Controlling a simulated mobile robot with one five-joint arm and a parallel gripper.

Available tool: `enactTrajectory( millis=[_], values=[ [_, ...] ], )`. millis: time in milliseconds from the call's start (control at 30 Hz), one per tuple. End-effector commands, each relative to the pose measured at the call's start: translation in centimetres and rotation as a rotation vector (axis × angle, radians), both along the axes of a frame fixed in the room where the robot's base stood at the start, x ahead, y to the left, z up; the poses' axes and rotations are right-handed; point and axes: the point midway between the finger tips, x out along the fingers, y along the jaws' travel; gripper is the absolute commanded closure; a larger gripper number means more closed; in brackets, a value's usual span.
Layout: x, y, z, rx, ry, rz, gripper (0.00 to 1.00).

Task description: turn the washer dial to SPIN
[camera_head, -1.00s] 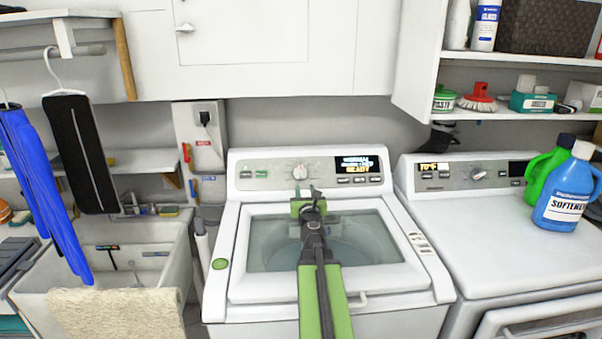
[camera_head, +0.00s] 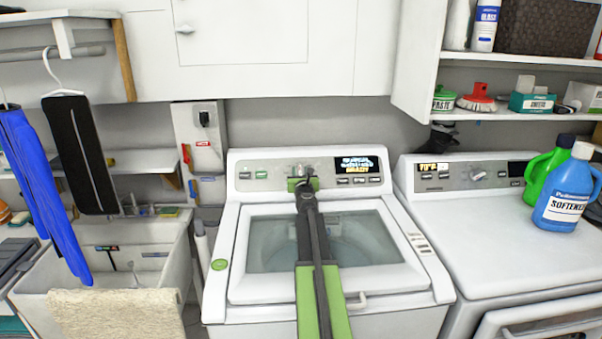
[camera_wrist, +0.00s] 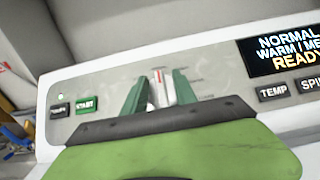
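The washer (camera_head: 235,214) stands in the middle with its lid down. Its dial (camera_wrist: 159,86) is white with a red mark that points roughly upward in the wrist view. My gripper (camera_head: 301,179) is at the control panel, in front of the dial, and hides most of it in the head view. In the wrist view my gripper (camera_wrist: 160,92) has its two green fingers apart, one on each side of the dial. Whether they touch it is unclear. The washer display (camera_wrist: 287,50) reads NORMAL, WARM and READY. The dial's lower part is hidden.
TEMP (camera_wrist: 273,92) and SPIN (camera_wrist: 312,85) buttons sit right of the dial, and a START button (camera_wrist: 86,105) sits left. A dryer (camera_head: 460,220) with bottles on top stands at the right. A sink (camera_head: 150,262) is at the left, and cabinets (camera_head: 260,45) hang above.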

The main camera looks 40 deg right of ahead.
Motion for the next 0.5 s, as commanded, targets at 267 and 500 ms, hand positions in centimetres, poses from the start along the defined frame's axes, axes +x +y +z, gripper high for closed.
enactTrajectory(
  millis=[267, 500],
  values=[
    [0.01, 0.06, 0.0, 0.0, 0.0, 0.0, 0.98],
    [0.0, 0.05, 0.0, 0.0, 0.0, 0.0, 1.0]
  ],
)
